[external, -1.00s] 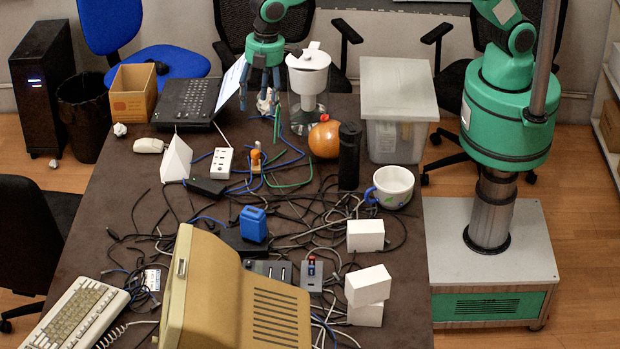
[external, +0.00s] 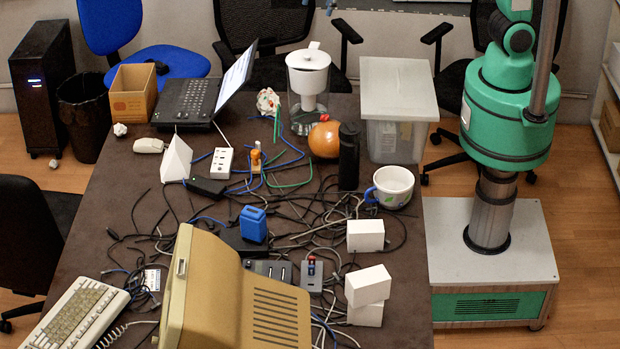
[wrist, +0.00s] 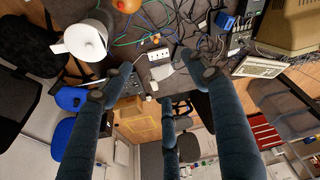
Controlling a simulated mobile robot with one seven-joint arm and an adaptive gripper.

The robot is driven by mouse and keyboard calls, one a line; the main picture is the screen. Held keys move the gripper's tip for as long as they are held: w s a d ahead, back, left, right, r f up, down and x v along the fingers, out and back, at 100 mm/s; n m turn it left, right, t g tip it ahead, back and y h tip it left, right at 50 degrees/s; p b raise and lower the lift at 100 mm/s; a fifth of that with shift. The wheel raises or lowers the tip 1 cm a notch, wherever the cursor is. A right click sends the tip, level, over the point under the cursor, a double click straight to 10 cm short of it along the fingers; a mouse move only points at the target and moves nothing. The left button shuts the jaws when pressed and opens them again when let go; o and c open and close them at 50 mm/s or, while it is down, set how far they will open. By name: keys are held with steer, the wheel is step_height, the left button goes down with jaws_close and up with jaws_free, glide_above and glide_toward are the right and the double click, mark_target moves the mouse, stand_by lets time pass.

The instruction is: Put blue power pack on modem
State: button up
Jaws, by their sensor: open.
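The blue power pack (external: 253,224) stands upright on a flat black box (external: 232,241), which looks like the modem, behind the beige monitor. The two seem to touch. In the wrist view the blue power pack (wrist: 222,19) shows small near the top edge, beside dark boxes. My gripper (wrist: 160,80) has its fingers spread wide with nothing between them. It is high above the table and far from the blue power pack. My gripper is out of the external view, where only my upper arm shows.
Tangled cables surround the black box. A beige monitor (external: 240,295) stands in front. White boxes (external: 366,236), a mug (external: 391,186) and a black cylinder (external: 349,156) are to the right.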

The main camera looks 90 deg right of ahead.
steer(key=s+d+r+m+t, duration=0.1)
steer(key=s+d+r+m, duration=0.1)
steer(key=s+d, duration=0.45)
steer(key=s+d+r+m, duration=0.1)
steer(key=s+d, duration=0.3)
steer(key=s, duration=0.6)
steer(key=s+d+f+m, duration=0.1)
steer(key=s+d, duration=0.2)
steer(key=s, duration=0.4)
steer(key=s+d+f+m+t, duration=0.1)
steer(key=s+d+f+m, duration=0.1)
steer(key=s, duration=0.5)
steer(key=shift+d+f+t+h, duration=0.3)
steer(key=shift+d+h, duration=0.1)
step_height(320, 180, down, 4)
steer(key=b, duration=0.3)
steer(key=shift+r+b, duration=0.15)
steer(key=shift+b, duration=0.2)
